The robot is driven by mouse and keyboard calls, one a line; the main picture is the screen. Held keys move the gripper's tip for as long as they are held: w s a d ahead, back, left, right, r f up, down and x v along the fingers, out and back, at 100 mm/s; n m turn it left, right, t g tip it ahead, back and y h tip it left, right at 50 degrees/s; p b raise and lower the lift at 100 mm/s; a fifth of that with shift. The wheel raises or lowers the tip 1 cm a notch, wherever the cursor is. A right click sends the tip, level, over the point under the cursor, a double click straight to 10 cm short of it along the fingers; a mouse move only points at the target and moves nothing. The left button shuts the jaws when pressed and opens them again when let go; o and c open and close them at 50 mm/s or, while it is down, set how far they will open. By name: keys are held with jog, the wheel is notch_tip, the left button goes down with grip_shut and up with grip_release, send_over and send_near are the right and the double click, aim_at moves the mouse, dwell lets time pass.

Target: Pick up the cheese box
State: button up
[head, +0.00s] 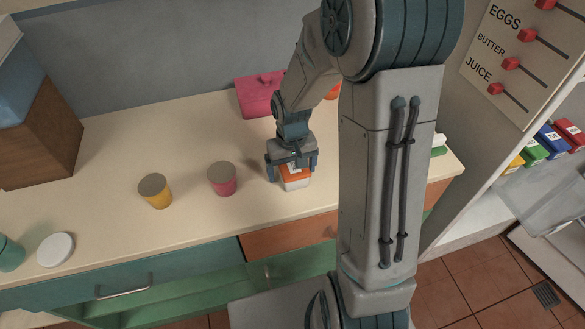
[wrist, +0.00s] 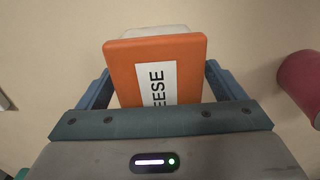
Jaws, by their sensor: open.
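The cheese box (head: 295,178) stands on the counter, with an orange top and a white lower part. In the wrist view the cheese box (wrist: 125,65) shows its orange face and a white label reading "EESE", the rest cut off by my gripper. My gripper (head: 292,170) is right over the box in the head view. In the wrist view my gripper (wrist: 160,88) is open, with one blue finger on each side of the box. A narrow gap seems to show at each side. The fingertips are partly hidden behind the box.
A pink cup (head: 222,180) and a yellow cup (head: 155,191) stand left of the box. A magenta box (head: 260,94) is behind my arm. A white lid (head: 56,249) lies far left. The counter front edge is close; the counter between box and magenta box is mostly clear.

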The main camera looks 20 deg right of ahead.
jog(key=c, duration=1.3)
jog(key=shift+r, duration=0.1)
